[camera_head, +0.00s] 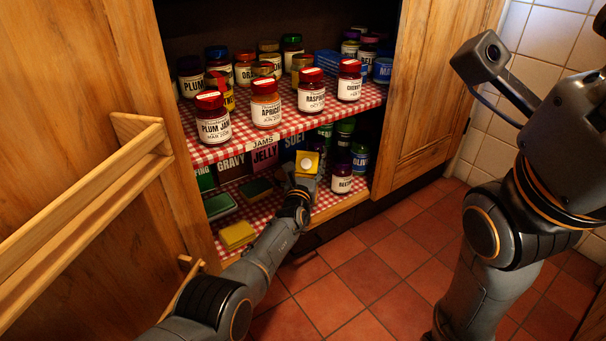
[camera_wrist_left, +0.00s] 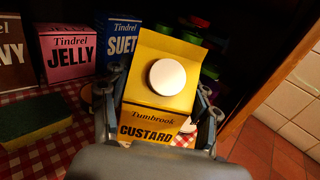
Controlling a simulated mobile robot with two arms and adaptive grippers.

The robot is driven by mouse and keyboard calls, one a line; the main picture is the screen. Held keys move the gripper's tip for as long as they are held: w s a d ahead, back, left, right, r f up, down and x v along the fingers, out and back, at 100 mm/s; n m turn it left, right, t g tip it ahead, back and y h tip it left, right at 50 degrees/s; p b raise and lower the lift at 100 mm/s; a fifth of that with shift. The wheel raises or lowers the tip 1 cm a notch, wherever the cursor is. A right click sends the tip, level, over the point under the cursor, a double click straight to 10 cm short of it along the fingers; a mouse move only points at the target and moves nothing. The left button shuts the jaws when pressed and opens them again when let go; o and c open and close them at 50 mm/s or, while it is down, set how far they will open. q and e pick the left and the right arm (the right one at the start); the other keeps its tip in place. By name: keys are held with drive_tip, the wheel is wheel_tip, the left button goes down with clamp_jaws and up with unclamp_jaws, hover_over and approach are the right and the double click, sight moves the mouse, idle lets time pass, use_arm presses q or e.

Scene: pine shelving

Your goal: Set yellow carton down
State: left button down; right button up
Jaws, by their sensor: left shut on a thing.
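The yellow carton (camera_head: 309,158) has a white round cap and stands at the front right part of the lower checked shelf (camera_head: 262,214). In the left wrist view the carton (camera_wrist_left: 150,116) reads "Tumbrook Custard". My left gripper (camera_head: 302,184) is shut on it, with one finger on each side (camera_wrist_left: 158,112). The carton's bottom is hidden, so I cannot tell whether it touches the shelf. My right arm fills the right of the head view, but I make out no right gripper fingers.
A pink jelly box (camera_wrist_left: 70,52) and blue suet box (camera_wrist_left: 120,40) stand behind the carton. A beetroot-labelled jar (camera_head: 342,180) is close on its right. Sponges (camera_head: 237,234) lie on the left. The upper shelf (camera_head: 240,133) with several jam jars overhangs.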

use_arm(q)
drive_tip(key=shift+a+f+b, duration=0.1)
drive_tip(key=shift+f+b, duration=0.2)
drive_tip(key=shift+f, duration=1)
drive_tip(key=shift+f, duration=0.15)
drive_tip(key=shift+c, duration=1.8)
unclamp_jaws()
drive_tip(key=shift+s, duration=0.1)
